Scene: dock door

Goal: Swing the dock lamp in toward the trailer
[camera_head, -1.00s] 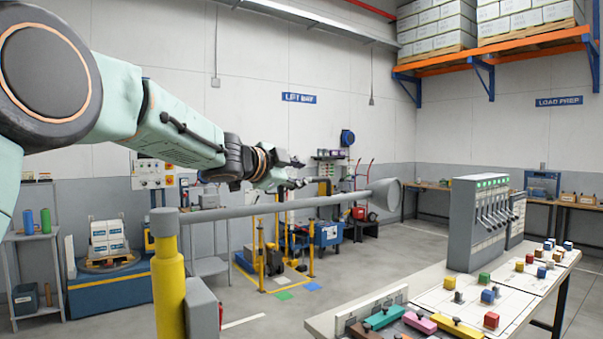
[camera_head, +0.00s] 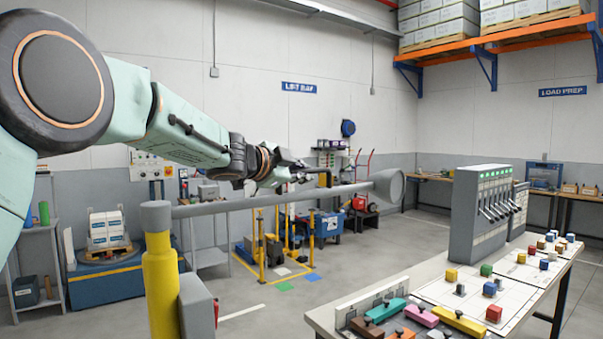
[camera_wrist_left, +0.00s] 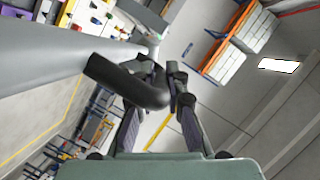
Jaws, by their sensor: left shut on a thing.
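The dock lamp has a yellow post (camera_head: 161,285) at the left front. Its long grey arm (camera_head: 240,204) reaches right from the post's grey top, ending in a grey cone-shaped lamp head (camera_head: 388,187). In the left wrist view the grey lamp arm (camera_wrist_left: 45,62) runs along the upper left. A dark bent handle (camera_wrist_left: 118,80) sticks out from it. My left gripper (camera_head: 318,171) is just above the lamp arm, near the head. The left wrist view shows its fingers (camera_wrist_left: 166,88) shut on the handle. My right gripper is in neither view.
A table (camera_head: 395,278) with coloured blocks and handled pieces stands at the right front. A grey lever panel (camera_head: 478,215) stands on it. A grey box (camera_head: 199,307) sits beside the post. Yellow posts (camera_head: 261,235) and a blue cabinet stand behind. Open floor lies between.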

